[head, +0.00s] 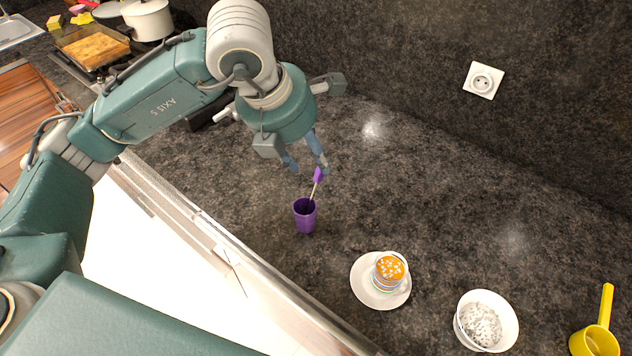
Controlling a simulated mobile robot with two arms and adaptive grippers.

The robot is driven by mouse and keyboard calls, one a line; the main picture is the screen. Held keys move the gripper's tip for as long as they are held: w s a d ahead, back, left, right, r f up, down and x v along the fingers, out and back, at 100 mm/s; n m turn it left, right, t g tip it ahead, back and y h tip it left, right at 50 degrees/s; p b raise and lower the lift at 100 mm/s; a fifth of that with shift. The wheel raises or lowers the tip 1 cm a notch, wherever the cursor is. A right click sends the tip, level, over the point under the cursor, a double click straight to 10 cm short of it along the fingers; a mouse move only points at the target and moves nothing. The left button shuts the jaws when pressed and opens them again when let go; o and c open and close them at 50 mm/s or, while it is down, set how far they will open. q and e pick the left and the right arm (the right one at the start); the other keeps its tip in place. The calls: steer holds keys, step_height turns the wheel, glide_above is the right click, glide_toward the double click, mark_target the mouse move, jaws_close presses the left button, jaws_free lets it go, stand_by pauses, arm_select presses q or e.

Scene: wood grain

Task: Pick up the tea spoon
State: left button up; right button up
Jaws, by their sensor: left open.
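The tea spoon (316,182) stands tilted in a purple cup (305,217) on the dark counter. Its purple end points up and its thin pale shaft runs down into the cup; its lower part is hidden inside. My left gripper (308,170) is open, with its blue-grey fingers pointing down just above the spoon's purple end. One fingertip is very close to that end; I cannot tell whether they touch. My right gripper is not in view.
A cup of orange drink (390,269) stands on a white saucer (367,295). Right of it are a white bowl (485,320) and a yellow measuring cup (597,338). A baking tray (93,48) and white pot (148,19) are far left. The counter behind the purple cup is clear.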

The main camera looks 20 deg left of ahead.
mark_target(316, 171)
arm_select(q)
steer(key=x, duration=0.3)
steer(key=shift+w, duration=0.1)
steer(key=shift+w+f+p, duration=0.1)
steer(key=shift+f+p, duration=0.15)
steer(key=shift+p, duration=0.3)
steer(key=x, duration=0.1)
steer(key=p+x, duration=0.2)
steer(key=shift+a+f, duration=0.2)
steer(key=shift+f, duration=0.05)
steer(key=shift+w+f, duration=0.3)
steer(key=shift+f, duration=0.2)
steer(key=shift+d, duration=0.1)
jaws_close()
